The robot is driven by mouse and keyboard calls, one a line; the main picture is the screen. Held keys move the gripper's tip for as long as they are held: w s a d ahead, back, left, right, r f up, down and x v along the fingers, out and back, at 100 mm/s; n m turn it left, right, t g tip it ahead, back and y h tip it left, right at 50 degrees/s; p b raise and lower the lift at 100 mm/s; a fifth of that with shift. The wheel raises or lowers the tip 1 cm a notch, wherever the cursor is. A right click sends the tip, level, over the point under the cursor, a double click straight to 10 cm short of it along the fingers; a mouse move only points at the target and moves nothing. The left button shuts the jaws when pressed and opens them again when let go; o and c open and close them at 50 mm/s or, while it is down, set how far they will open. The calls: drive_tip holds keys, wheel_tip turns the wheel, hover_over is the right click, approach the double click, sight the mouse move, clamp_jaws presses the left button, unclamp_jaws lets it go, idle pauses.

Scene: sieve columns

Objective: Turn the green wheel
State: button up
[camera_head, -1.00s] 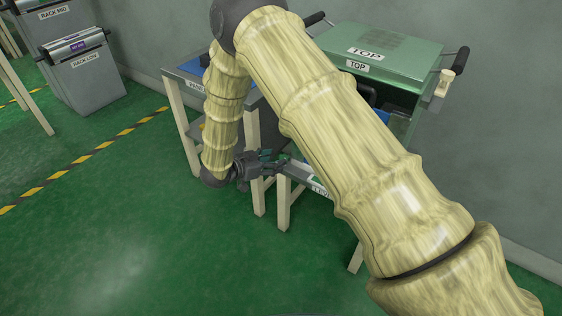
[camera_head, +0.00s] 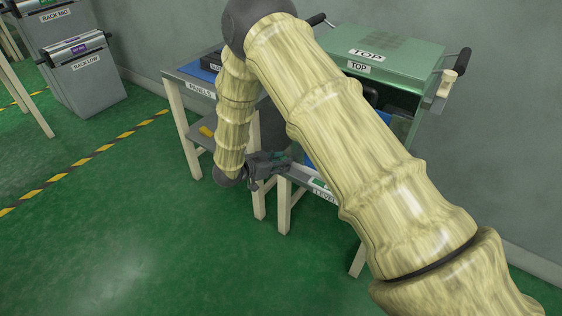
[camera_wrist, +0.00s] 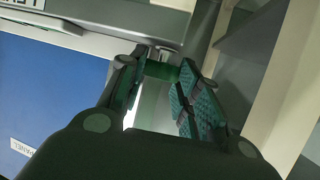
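My gripper (camera_head: 284,160) reaches the front edge of the low stand labelled LEVEL (camera_head: 322,194), below the green TOP machine (camera_head: 390,58). In the wrist view, my gripper (camera_wrist: 162,68) has its two teal-padded fingers apart. A small dark green part (camera_wrist: 160,71) shows between the fingertips, below a grey metal piece (camera_wrist: 158,50). It may be the edge of the green wheel, but its full shape is hidden. I cannot tell whether either finger touches it. In the head view the wheel cannot be made out; my arm covers much of the stand.
A PANELS table (camera_head: 198,90) stands left of the stand. Pale legs (camera_head: 284,206) stand close to my gripper. A blue panel (camera_wrist: 50,95) fills the left of the wrist view. Grey rack bins (camera_head: 88,85) stand at upper left. The green floor in front is clear.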

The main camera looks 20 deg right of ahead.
drive_tip(key=shift+w+r+m+g+p, duration=0.1)
drive_tip(key=shift+w+m+g+p, duration=0.05)
drive_tip(key=shift+m+g+p, duration=0.2)
drive_tip(key=shift+w+m+g+h+p, duration=0.1)
drive_tip(key=shift+m+g+h+p, duration=0.3)
drive_tip(key=shift+m+g+p, duration=0.2)
drive_tip(key=shift+w+a+m+g+p, duration=0.15)
drive_tip(key=shift+m+g+p, duration=0.15)
drive_tip(key=shift+m+g, duration=0.45)
drive_tip(key=shift+w+m+g, duration=0.2)
drive_tip(key=shift+m+g, duration=0.85)
drive_tip(key=shift+g, duration=0.25)
drive_tip(key=shift+w+m+g, duration=0.2)
drive_tip(key=shift+m+g, duration=0.85)
drive_tip(key=shift+g, duration=0.25)
drive_tip(key=o, duration=1)
drive_tip(key=shift+o, duration=0.2)
